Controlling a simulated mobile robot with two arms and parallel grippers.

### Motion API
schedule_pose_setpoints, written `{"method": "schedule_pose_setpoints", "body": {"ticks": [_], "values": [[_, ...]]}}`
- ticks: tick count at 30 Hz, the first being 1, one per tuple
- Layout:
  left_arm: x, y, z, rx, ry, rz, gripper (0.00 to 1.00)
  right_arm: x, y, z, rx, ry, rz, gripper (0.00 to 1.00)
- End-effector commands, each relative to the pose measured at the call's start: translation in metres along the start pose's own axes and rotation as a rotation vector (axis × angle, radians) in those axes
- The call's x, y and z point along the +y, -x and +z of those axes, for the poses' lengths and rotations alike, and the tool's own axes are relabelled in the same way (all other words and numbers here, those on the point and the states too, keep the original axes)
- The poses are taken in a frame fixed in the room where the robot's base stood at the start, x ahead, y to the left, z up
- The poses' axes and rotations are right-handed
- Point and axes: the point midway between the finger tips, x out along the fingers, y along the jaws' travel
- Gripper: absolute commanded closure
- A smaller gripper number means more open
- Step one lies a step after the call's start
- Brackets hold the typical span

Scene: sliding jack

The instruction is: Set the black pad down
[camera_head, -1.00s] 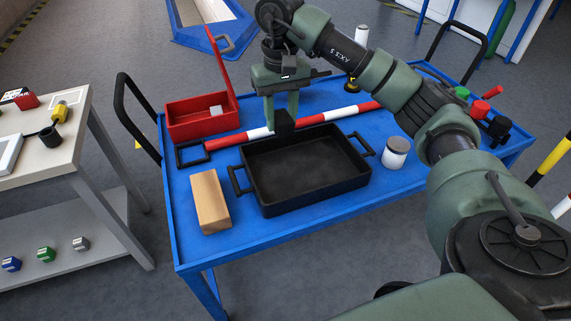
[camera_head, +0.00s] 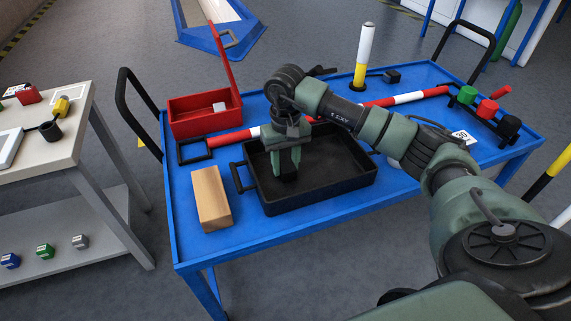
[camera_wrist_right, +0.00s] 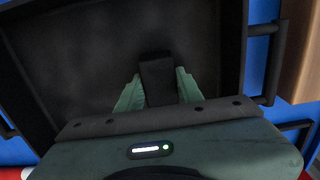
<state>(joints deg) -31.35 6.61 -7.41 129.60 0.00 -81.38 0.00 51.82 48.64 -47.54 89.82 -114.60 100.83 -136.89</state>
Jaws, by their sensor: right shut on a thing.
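My right gripper (camera_head: 287,172) is shut on the black pad (camera_head: 289,179), a small dark block between its green fingers. The pad also shows in the right wrist view (camera_wrist_right: 158,80), upright between both fingertips. The gripper points down inside the outline of the black tray (camera_head: 330,207), in its left half. The tray has side handles and a dark, empty floor. I cannot tell whether the pad touches that floor. My left gripper is not in view.
The tray stands on a blue cart (camera_head: 270,242). A wooden block (camera_head: 211,199) lies left of it. An open red box (camera_head: 204,113) and a red-white bar (camera_head: 408,98) lie behind. A yellow-white post (camera_head: 364,57) stands at the back. My right arm covers the right side.

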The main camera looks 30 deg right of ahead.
Motion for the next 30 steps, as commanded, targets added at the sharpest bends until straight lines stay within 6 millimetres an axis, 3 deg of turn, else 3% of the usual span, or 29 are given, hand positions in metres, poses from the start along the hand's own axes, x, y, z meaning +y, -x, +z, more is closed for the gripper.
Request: {"method": "schedule_pose_setpoints", "body": {"ticks": [10,11,12,13,24,30], "values": [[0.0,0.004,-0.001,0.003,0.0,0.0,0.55,0.0,-0.001,-0.001,0.002,0.0,0.0,1.0],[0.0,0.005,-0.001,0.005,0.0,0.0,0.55,0.0,0.0,0.0,0.001,0.0,0.0,0.56],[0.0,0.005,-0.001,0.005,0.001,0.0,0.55,0.0,0.0,0.0,0.001,0.0,0.0,0.45],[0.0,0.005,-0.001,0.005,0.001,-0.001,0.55,0.0,0.0,0.0,0.001,0.0,0.0,0.42],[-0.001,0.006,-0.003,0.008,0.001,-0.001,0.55,0.0,0.002,0.0,0.001,0.0,0.0,0.42],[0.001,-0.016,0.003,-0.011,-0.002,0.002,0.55,0.0,0.035,-0.001,0.006,0.001,-0.001,0.42]]}}
